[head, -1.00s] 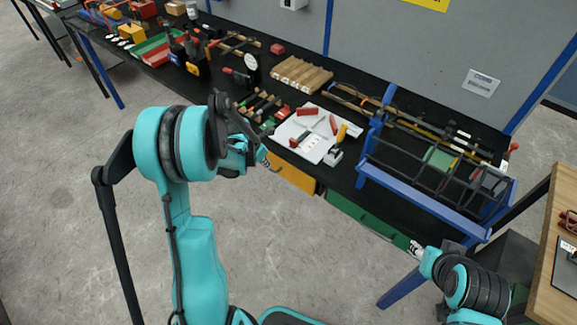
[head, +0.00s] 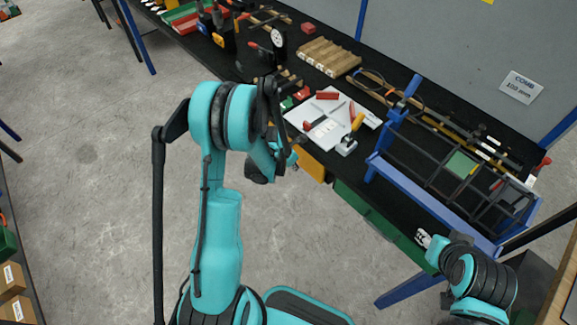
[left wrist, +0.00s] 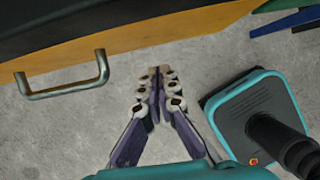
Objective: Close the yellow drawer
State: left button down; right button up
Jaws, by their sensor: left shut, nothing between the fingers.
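The yellow drawer (head: 311,164) shows its orange-yellow front under the black bench top, partly hidden by my left arm in the head view. In the left wrist view its front (left wrist: 160,42) runs across the top, with a grey metal bar handle (left wrist: 68,82) at the left. How far it stands out is hard to tell. My left gripper (left wrist: 157,72) is shut and empty. Its fingertips are over the floor, in front of the drawer and right of the handle, apparently apart from both. My right gripper (head: 424,239) is near the green drawer; its jaws are too small to read.
A green drawer (head: 372,212) lies to the right of the yellow one. The grey floor (head: 110,200) at left is clear.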

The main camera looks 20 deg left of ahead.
aim_at(304, 157)
pick_arm(q)
jog(key=shift+w+d+r, duration=0.1)
jog(key=shift+w+d, duration=0.2)
jog(key=shift+w, duration=0.35)
jog(key=shift+w+d, duration=0.3)
jog(key=shift+w, duration=0.3)
jog(key=shift+w, duration=0.1)
jog(key=shift+w+d+b, duration=0.4)
jog(key=shift+w+b, duration=0.1)
jog(key=shift+w, duration=0.45)
jog(key=shift+r, duration=0.1)
